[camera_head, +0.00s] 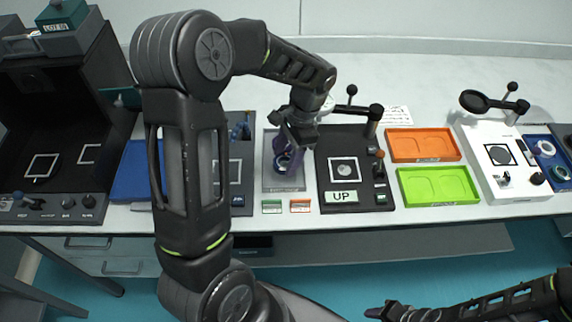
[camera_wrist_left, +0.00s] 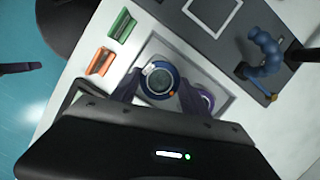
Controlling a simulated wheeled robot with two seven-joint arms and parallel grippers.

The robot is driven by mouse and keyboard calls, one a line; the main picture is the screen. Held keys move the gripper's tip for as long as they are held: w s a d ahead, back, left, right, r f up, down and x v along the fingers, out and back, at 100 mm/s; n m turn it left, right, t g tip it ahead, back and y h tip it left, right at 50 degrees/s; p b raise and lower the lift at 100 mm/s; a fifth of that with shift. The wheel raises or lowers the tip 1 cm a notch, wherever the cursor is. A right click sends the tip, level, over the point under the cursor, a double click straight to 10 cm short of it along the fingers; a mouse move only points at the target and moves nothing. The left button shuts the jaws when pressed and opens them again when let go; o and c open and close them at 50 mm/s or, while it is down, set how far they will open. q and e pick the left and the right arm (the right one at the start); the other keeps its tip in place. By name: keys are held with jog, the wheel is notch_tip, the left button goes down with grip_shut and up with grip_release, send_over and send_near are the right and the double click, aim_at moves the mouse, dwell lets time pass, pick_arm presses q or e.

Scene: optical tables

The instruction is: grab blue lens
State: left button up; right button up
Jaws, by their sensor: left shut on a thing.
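My left gripper (camera_head: 288,165) reaches down over a grey tray (camera_head: 272,183) on the table. The wrist view shows a round lens with a blue rim (camera_wrist_left: 160,80) between its two fingers (camera_wrist_left: 159,88); they are shut on it. The lens also shows in the head view (camera_head: 284,166), partly hidden by the fingers. A purple-rimmed ring (camera_wrist_left: 207,99) lies beside it in the tray, partly covered by a finger. My right gripper (camera_head: 378,312) is low at the bottom right of the head view, away from the table; its jaws are unclear.
A dark station marked UP (camera_head: 329,170) stands right of the tray, with a black arm over it. Orange (camera_head: 422,133) and green trays (camera_head: 402,196) lie farther right. Small green (camera_head: 272,206) and orange blocks (camera_head: 300,206) lie before the grey tray. A blue jointed holder (camera_wrist_left: 265,48) stands nearby.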

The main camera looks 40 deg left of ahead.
aim_at(287, 161)
pick_arm(q)
notch_tip(287, 161, up, 6)
jog(key=shift+r, duration=0.15)
dwell(0.6)
